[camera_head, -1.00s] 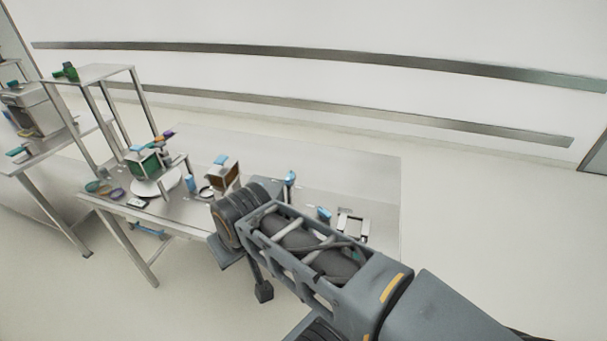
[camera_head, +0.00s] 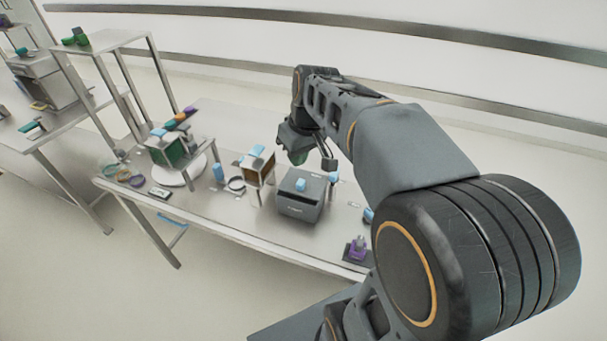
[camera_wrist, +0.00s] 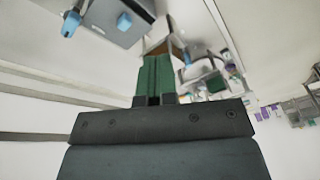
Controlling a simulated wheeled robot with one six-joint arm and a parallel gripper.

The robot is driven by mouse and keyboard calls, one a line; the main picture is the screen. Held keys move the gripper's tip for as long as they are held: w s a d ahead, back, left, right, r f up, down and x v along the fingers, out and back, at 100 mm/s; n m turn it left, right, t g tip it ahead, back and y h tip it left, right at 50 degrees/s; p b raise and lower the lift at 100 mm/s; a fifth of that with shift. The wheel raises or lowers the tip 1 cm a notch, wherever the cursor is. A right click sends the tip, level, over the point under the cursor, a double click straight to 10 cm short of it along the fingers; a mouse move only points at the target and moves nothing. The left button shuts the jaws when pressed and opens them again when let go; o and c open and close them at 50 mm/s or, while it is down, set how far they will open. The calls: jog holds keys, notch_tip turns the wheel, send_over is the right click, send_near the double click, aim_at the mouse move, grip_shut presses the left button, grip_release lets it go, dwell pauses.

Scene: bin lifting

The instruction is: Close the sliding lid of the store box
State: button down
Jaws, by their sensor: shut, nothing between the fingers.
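The store box appears to be the grey box (camera_head: 300,208) near the middle of the table, with a light blue knob (camera_head: 300,185) on its top. I cannot tell how far its lid stands open. In the wrist view the grey box (camera_wrist: 98,20) is at the top left, with the blue knob (camera_wrist: 124,22) on it. My gripper (camera_head: 298,157) is above and just behind the box in the head view, apart from the knob. Its green fingers are together and empty in the wrist view (camera_wrist: 156,78).
A brown open-sided box (camera_head: 260,168) with a blue top piece stands left of the grey box. A blue-topped post (camera_head: 333,178) is at its right, and a purple item (camera_head: 357,248) sits near the front edge. A green box (camera_head: 168,152) stands farther left.

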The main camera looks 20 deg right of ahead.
jog(key=w+d+f+n+g+y+b, duration=0.1)
jog(key=w+d+f+n+g+y, duration=0.2)
jog(key=w+d, duration=0.65)
jog(key=n+y+b, duration=0.2)
jog(key=n+y, duration=0.1)
jog(key=n, duration=0.2)
send_near(306, 173)
jog(key=x, duration=0.2)
jog(key=p+x, duration=0.1)
jog(key=x, duration=0.1)
jog(key=a+p+x, duration=0.1)
jog(key=x, duration=0.2)
jog(key=shift+s+d+r, duration=0.1)
jog(key=shift+s+r, duration=0.25)
jog(key=shift+r, duration=0.05)
jog(key=shift+s+a+r+p, duration=0.15)
jog(key=shift+s+a+p, duration=0.3)
jog(key=shift+s+a, duration=0.25)
jog(key=shift+s+a+p, duration=0.3)
jog(key=shift+s+a, duration=0.3)
jog(key=shift+s, duration=0.05)
